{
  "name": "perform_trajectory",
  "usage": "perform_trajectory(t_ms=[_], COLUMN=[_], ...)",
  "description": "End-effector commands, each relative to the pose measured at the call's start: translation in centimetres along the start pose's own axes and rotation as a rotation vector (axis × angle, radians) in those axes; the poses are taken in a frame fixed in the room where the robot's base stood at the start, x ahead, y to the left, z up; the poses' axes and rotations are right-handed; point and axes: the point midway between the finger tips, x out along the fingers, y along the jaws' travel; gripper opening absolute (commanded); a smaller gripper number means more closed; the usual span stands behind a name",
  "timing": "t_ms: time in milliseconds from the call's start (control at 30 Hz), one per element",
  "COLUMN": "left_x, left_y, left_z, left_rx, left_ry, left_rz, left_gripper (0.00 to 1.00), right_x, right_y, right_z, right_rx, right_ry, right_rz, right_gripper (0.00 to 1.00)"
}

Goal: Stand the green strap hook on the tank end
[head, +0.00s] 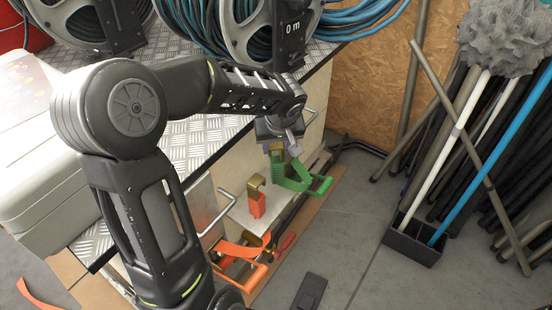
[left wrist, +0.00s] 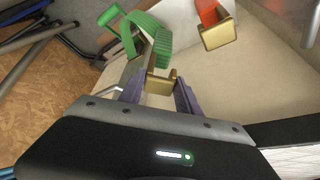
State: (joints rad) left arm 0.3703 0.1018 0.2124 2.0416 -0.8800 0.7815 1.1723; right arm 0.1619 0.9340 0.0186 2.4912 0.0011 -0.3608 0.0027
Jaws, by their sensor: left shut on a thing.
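My left gripper (head: 279,152) reaches down past the bench's right side. It is shut on the brass-coloured hook (left wrist: 159,82) of the green strap hook, which sits between its two fingers in the left wrist view. The green strap (head: 290,176) and its green handle (head: 321,184) hang beside the gripper, near the pale ledge. Whether the green strap touches the ledge is unclear. An orange strap hook (head: 257,203) with a brass top (head: 255,182) stands upright on the pale ledge (head: 238,212). I cannot tell for sure which part is the tank end. My right gripper is not in view.
Hose reels (head: 255,25) stand on the tread-plate bench top (head: 200,135). A bent metal handle (head: 222,212) sticks out near the ledge. A black holder (head: 412,245) with poles stands at right. Bare floor (head: 350,240) lies between.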

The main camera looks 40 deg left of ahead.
Motion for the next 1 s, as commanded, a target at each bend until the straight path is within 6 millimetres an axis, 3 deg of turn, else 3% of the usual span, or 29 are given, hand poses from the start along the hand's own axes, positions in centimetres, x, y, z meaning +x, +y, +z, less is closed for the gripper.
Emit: perform_trajectory(t_ms=[300,800,833,1000], left_x=[4.3,4.9,4.8,4.7], left_y=[0.0,0.0,0.0,0.0], left_z=[1.8,2.0,2.0,2.0], left_rx=[0.001,0.001,0.001,0.001], left_ry=[-0.002,0.001,-0.001,-0.001], left_rz=[-0.001,0.001,0.0,-0.001], left_gripper=[0.0,0.0,0.42,0.56], right_x=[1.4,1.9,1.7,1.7], right_y=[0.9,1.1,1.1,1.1], right_z=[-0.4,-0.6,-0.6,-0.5], right_rx=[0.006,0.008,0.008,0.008], right_ry=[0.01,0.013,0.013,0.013], right_rz=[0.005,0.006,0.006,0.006], right_gripper=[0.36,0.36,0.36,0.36])
